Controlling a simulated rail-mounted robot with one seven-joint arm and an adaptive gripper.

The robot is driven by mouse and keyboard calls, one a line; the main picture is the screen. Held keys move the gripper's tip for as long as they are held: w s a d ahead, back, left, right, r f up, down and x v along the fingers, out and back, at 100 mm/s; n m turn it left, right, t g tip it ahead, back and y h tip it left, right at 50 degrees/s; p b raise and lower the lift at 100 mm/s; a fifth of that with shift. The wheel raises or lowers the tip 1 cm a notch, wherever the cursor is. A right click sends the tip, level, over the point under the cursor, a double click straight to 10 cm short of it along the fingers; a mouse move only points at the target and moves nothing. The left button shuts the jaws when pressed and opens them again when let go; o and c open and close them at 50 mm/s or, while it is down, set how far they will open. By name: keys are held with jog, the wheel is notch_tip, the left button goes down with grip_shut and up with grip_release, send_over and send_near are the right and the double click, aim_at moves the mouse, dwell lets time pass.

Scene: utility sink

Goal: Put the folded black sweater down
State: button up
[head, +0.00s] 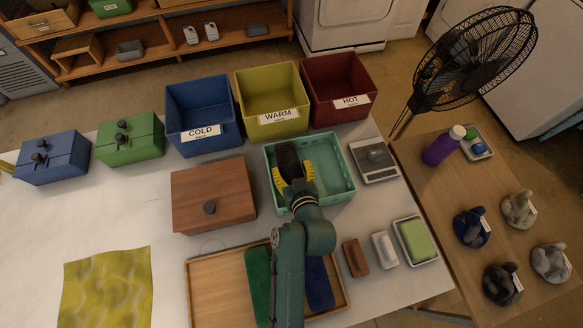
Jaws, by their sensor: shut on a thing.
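The folded black sweater (287,158) is a dark, rounded bundle in the head view, over the left part of the teal basket (343,192). My gripper (294,172), with yellow fingers, is shut on the sweater's near end. The gripper and arm cover part of the basket. I cannot tell whether the sweater touches the basket floor or hangs above it.
Blue COLD (201,132), yellow WARM (279,118) and red HOT (350,101) bins stand behind. A wooden box (213,195) is left of the basket, a scale (374,160) right. A wooden tray (215,294) lies in front.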

jog(key=shift+f+b, duration=0.6)
jog(key=shift+f, duration=0.05)
jog(key=o, duration=1.3)
jog(key=shift+r, duration=0.1)
